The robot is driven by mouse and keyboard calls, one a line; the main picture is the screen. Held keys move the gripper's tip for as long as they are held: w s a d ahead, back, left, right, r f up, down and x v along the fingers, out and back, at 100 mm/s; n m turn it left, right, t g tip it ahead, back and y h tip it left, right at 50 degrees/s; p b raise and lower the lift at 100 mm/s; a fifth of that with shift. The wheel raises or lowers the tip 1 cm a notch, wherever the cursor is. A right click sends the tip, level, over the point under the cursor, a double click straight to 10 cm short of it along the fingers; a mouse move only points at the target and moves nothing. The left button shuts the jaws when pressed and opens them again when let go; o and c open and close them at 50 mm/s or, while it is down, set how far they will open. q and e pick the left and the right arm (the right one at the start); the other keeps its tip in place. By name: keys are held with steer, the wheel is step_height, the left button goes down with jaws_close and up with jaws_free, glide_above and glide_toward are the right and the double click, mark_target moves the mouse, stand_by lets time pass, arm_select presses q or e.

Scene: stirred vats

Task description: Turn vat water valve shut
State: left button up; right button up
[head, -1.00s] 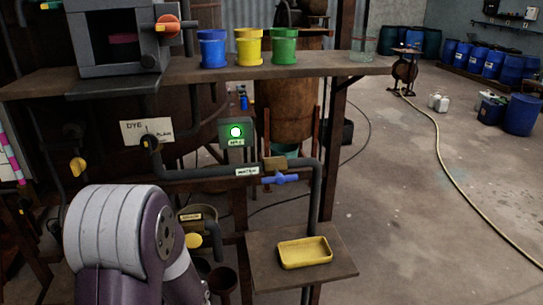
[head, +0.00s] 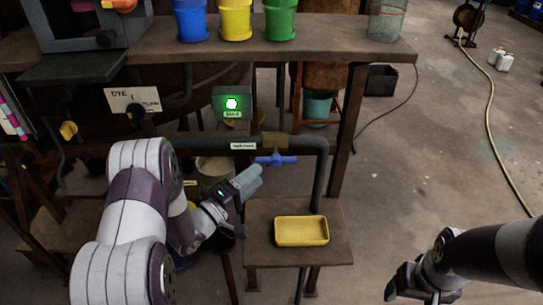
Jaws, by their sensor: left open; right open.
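The water valve has a blue handle (head: 277,160) on the dark horizontal pipe (head: 205,146), beside a white label (head: 243,146). The handle lies roughly level, along the pipe. My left gripper (head: 250,179) is just below and left of the handle, pointing up and right toward it, with a small visible space between them. It is open, though its finger gap is hard to make out. My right gripper (head: 405,287) is open and empty at the lower right, far from the valve, over the floor.
A yellow tray (head: 301,231) sits on a small wooden stand (head: 270,251) below the valve. Blue (head: 190,20), yellow (head: 235,20) and green (head: 280,20) pots stand on the shelf (head: 340,50) above. A green-lit box (head: 232,104) is above the pipe. Open floor lies to the right.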

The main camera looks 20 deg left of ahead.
mark_target(273, 163)
arm_select(q)
steer(key=x, duration=0.2)
steer(key=p+x, duration=0.1)
steer(key=x, duration=0.2)
steer(key=f+x, duration=0.1)
steer(key=x, duration=0.1)
steer(key=shift+w+a, duration=0.1)
steer(key=shift+w, duration=0.4)
steer(key=shift+r+p, duration=0.15)
steer(key=shift+p, duration=0.2)
steer(key=shift+s+d+r, duration=0.1)
steer(key=shift+d+r, duration=0.1)
steer(key=shift+d, duration=0.1)
steer(key=shift+w+f, duration=0.2)
steer(key=shift+w, duration=0.3)
steer(key=shift+c, duration=0.9)
steer(key=shift+d, duration=0.1)
jaws_close()
arm_select(e)
steer(key=shift+w+d+r, duration=0.3)
steer(key=shift+w+r, duration=0.5)
steer(key=shift+r, duration=0.15)
